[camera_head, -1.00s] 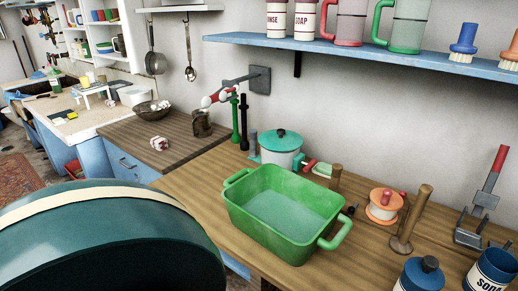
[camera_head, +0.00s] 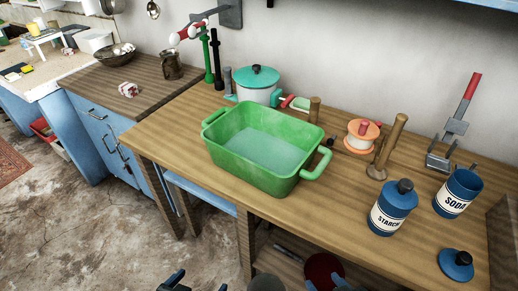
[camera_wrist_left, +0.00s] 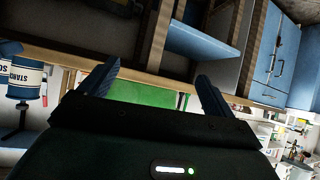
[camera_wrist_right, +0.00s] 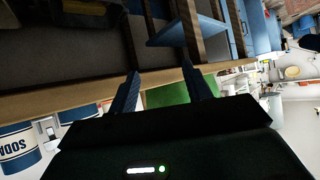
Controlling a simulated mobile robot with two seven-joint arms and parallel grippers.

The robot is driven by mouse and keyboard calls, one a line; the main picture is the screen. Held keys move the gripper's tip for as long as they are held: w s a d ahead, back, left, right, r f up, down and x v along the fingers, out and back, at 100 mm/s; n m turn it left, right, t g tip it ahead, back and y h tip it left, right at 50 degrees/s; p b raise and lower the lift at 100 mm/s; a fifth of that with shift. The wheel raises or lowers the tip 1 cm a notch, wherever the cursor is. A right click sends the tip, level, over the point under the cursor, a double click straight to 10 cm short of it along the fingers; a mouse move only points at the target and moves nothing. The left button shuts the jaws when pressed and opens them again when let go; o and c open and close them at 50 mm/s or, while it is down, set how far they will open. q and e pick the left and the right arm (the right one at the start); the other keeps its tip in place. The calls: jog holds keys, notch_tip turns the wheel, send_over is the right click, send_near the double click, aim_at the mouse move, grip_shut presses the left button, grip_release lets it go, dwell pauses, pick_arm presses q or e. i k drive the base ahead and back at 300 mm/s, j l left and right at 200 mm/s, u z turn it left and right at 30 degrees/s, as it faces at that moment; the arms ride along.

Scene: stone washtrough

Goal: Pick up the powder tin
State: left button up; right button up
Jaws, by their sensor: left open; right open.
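No tin is labelled powder. Two blue tins with white labels stand upright at the right of the wooden table. The STARCH tin (camera_head: 390,212) has its lid on and also shows in the left wrist view (camera_wrist_left: 24,76). The SODA tin (camera_head: 456,194) is open-topped, with a blue lid (camera_head: 456,264) on the table in front of it; the tin also shows in the right wrist view (camera_wrist_right: 18,146). My left gripper (camera_wrist_left: 158,70) and right gripper (camera_wrist_right: 161,70) are open and empty. Both are below and in front of the table edge, apart from the tins.
A green basin (camera_head: 262,148) fills the table's middle. Behind stand a white pot (camera_head: 257,88), an orange-rimmed spool (camera_head: 362,134), a wooden post (camera_head: 388,148) and a red-handled metal tool (camera_head: 455,125). The table front lies between my grippers and the tins. Bare wood lies left of the STARCH tin.

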aim_at(456, 195)
jog(key=z, duration=1.55)
jog(key=l, duration=0.9)
jog(key=i+u, duration=0.05)
